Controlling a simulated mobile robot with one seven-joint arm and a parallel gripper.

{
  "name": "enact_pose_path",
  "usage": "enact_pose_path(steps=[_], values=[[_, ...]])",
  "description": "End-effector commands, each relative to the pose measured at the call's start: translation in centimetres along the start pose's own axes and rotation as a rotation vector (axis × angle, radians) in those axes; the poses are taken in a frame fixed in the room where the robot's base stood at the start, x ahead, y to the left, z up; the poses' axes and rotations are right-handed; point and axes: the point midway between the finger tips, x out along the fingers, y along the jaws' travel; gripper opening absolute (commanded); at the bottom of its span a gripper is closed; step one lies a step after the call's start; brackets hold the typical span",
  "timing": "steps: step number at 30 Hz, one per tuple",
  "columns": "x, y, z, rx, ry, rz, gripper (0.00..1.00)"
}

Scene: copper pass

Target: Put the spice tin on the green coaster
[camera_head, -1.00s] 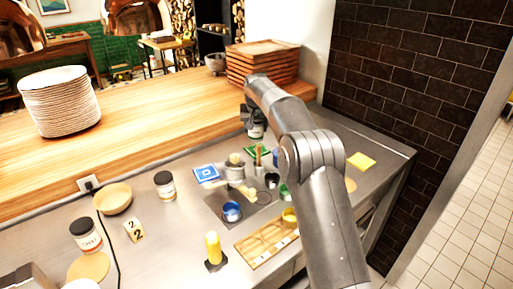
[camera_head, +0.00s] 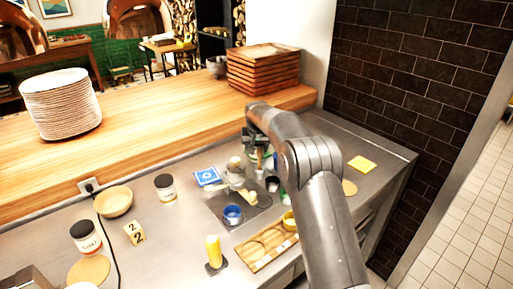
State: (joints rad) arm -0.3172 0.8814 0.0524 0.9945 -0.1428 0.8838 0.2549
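My gripper (camera_head: 258,146) is low at the back of the steel counter, partly hidden behind my own arm. It is shut on a small pale tin, apparently the spice tin, of which little shows below the fingers. The green coaster (camera_head: 252,157) is right under it and mostly covered by the gripper and tin. I cannot tell whether the tin touches the coaster.
A blue coaster (camera_head: 207,176) lies to the left of the green one. Several small pots and utensils crowd just in front, with a blue cup (camera_head: 232,214) and a wooden tray (camera_head: 262,250) nearer. Dark-lidded jars (camera_head: 165,187) stand left. A yellow square (camera_head: 362,163) lies right.

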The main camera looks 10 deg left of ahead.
Motion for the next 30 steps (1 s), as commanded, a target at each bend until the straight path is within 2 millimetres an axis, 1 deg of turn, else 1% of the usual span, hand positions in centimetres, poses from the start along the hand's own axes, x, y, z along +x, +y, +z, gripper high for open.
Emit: enact_pose_path(steps=[1,7,14,17,20,30], values=[[0.0,0.0,0.0,0.0,0.0,0.0,0.6],[-0.1,0.0,0.0,0.0,0.0,0.0,0.77],[-0.1,0.0,-0.1,0.0,0.0,0.0,0.77],[-0.7,0.0,-0.2,0.0,0.001,0.0,0.77],[-2.1,0.0,-0.3,0.0,0.004,-0.001,0.77],[-9.2,0.0,-0.2,-0.001,0.004,0.0,0.77]])
